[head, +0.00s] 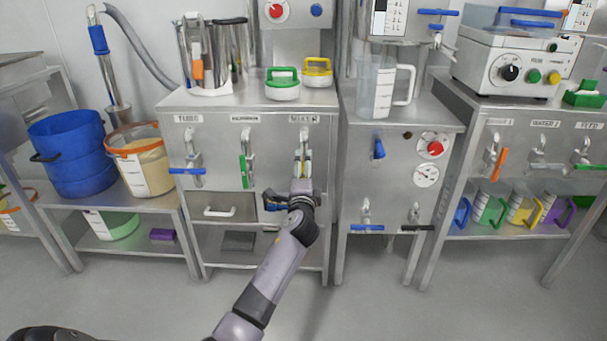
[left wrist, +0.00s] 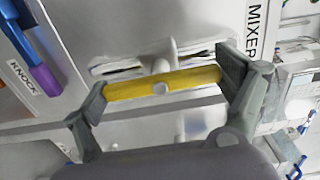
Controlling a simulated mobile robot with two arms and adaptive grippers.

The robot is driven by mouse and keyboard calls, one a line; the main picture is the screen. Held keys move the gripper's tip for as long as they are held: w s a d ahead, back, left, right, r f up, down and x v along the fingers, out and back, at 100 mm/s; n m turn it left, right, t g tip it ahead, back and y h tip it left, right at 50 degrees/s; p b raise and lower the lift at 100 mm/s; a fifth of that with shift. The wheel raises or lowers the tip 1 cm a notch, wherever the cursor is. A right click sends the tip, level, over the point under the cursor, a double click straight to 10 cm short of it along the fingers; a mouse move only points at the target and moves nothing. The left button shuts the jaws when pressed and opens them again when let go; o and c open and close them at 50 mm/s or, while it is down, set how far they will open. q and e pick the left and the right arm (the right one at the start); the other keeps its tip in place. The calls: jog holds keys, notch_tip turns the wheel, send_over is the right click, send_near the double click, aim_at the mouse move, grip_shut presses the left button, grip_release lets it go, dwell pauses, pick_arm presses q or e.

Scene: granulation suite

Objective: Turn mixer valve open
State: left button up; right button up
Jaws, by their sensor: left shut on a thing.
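The mixer valve (head: 303,150) is on the front of the steel cabinet, below its label at the right of a row of three valves. Its yellow handle (left wrist: 162,84) stands roughly upright, in line with the valve body. My left gripper (head: 302,183) is in front of this valve and partly hides it. In the left wrist view my left gripper (left wrist: 168,98) has one finger at each end of the yellow handle, shut on it. The MIXER label (left wrist: 257,32) is beside the right finger there. My right gripper is not in view.
On the same panel are a blue-handled valve (head: 187,171), lying crosswise, and a green-handled valve (head: 244,170), upright. A white pull handle (head: 219,211) is below. The floor in front is clear.

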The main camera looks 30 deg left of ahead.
pick_arm(q)
jog(key=o, duration=0.9)
jog(key=v, duration=1.2)
jog(key=shift+f, duration=0.1)
